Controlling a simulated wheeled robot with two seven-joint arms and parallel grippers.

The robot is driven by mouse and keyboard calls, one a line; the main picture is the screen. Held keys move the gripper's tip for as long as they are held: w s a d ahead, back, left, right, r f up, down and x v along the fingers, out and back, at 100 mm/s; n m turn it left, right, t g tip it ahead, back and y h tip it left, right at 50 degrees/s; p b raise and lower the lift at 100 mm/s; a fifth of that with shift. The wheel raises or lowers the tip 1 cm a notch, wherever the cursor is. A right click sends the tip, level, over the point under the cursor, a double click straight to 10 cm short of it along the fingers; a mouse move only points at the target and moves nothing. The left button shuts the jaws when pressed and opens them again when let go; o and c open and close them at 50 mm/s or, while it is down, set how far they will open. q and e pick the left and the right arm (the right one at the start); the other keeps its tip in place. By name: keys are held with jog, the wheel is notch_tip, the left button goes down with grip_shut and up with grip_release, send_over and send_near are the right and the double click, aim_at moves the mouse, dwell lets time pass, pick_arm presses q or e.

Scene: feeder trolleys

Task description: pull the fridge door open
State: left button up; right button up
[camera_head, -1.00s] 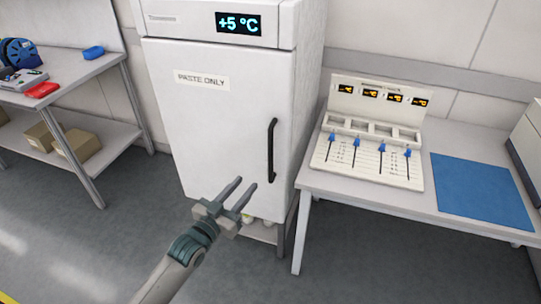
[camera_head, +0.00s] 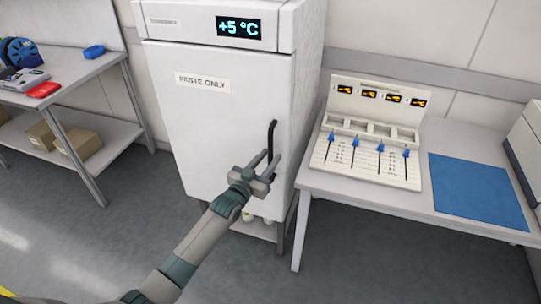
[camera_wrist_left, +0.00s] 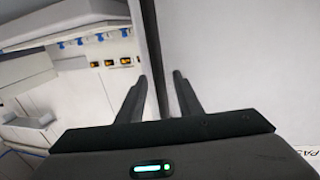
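The white fridge door (camera_head: 215,125) is closed, with a "PASTE ONLY" label and a black vertical handle (camera_head: 271,138) near its right edge. My left gripper (camera_head: 267,161) is at the lower end of the handle, its fingers spread, one on each side of it in the head view. In the left wrist view, the open fingers (camera_wrist_left: 160,85) stand either side of a dark upright bar (camera_wrist_left: 150,45), which looks like the handle. I see a gap beside it and cannot tell whether either finger touches. My right gripper is not in view.
A bench (camera_head: 310,183) to the right of the fridge holds a white slider panel (camera_head: 368,160) and a blue mat (camera_head: 480,190). A shelf table (camera_head: 75,80) with small items stands at the left. The floor in front of the fridge is free.

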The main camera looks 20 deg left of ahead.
pick_arm(q)
jog(key=shift+w+d, duration=0.15)
jog(key=shift+w, duration=0.5)
grip_shut()
jog(key=shift+s, duration=0.15)
